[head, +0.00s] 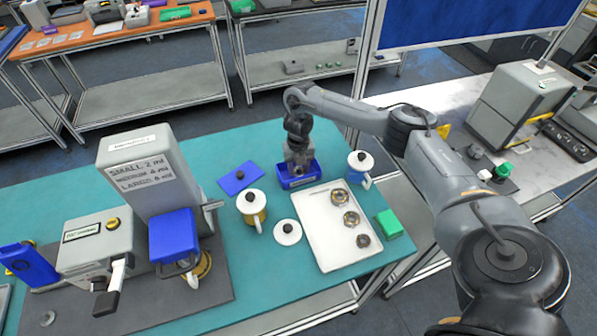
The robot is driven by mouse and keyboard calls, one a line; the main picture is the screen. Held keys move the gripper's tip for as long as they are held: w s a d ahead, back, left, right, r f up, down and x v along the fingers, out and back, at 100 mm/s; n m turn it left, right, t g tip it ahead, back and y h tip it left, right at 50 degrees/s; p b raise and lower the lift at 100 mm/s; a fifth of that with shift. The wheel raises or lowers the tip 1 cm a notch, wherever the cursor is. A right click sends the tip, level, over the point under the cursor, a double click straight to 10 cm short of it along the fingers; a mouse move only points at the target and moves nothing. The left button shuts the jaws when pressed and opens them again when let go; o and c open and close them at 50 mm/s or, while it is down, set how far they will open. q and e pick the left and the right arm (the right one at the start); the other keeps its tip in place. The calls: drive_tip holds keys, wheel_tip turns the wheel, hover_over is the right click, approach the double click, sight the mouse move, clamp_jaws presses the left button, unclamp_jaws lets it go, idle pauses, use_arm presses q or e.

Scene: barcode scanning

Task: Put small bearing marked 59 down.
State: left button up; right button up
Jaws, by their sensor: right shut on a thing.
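My right gripper (298,166) points down at the small open blue box (298,182) on the teal table, its fingertips at or just inside the box. It is shut, and what it grips, presumably the small bearing, is hidden by the fingers and the box wall. The number 59 cannot be read. Several bearings lie in a column on the white tray (325,230) to the right: a far one (341,196), a middle one (351,218) and a near one (363,240). My left gripper is not in view.
A blue lid (240,178) lies left of the box. A green block (389,224) is right of the tray. Grey machines (150,180) fill the left side.

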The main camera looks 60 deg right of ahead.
drive_tip(key=shift+f, duration=0.4)
drive_tip(key=shift+f, duration=0.15)
drive_tip(key=o, duration=1.1)
wheel_tip(320, 180, up, 12)
drive_tip(key=p, duration=0.7)
